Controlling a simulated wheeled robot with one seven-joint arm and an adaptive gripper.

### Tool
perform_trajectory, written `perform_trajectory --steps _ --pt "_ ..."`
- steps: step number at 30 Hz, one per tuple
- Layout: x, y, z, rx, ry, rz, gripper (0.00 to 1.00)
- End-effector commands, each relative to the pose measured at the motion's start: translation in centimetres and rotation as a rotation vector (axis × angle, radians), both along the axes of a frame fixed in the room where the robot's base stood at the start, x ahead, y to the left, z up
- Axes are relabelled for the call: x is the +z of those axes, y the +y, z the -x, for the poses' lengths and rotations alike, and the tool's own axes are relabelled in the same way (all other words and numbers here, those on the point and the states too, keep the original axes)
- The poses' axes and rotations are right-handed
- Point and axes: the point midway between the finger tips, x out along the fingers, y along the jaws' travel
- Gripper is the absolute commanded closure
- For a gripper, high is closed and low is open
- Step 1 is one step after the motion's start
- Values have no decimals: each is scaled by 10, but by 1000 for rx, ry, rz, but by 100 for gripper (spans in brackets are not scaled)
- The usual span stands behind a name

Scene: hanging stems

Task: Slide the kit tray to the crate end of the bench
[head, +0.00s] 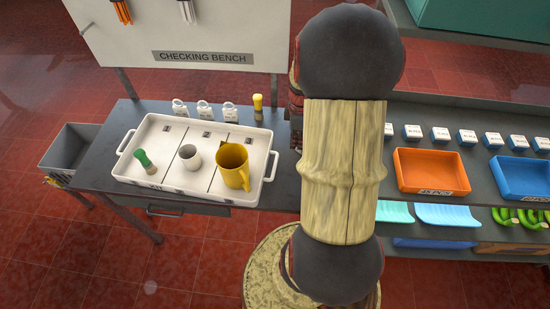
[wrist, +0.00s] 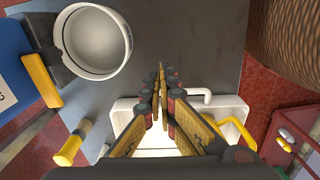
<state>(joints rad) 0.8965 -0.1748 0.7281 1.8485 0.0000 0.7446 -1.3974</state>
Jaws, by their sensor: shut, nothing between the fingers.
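The kit tray (head: 140,183) is a white divided tray with a loop handle at each end, lying on the dark checking bench (head: 120,125). It holds a green-topped item (head: 144,161) in the left compartment, a pale cup (head: 190,157) in the middle and a yellow mug (head: 234,167) at right. The grey crate (head: 90,135) stands off the bench's left end. My gripper (wrist: 160,78) is shut and empty in the wrist view. It appears over the tray (wrist: 125,103), its tips beside a tray handle (wrist: 205,95); contact is unclear. My arm hides it in the head view.
Several white tags (head: 204,109) and a yellow-topped item (head: 257,101) stand behind the tray. A round white container (wrist: 92,40) is near my gripper in the wrist view. Orange (head: 430,170) and blue (head: 524,178) bins are at right. Bare bench lies left of the tray.

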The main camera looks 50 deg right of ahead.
Motion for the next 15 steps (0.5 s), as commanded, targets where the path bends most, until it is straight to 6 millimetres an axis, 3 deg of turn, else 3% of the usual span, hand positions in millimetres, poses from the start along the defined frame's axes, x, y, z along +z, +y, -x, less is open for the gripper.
perform_trajectory --steps 8,15 --pt "-3 -1 -1 135 -2 3 100" --pt "-33 0 0 137 -1 0 100"
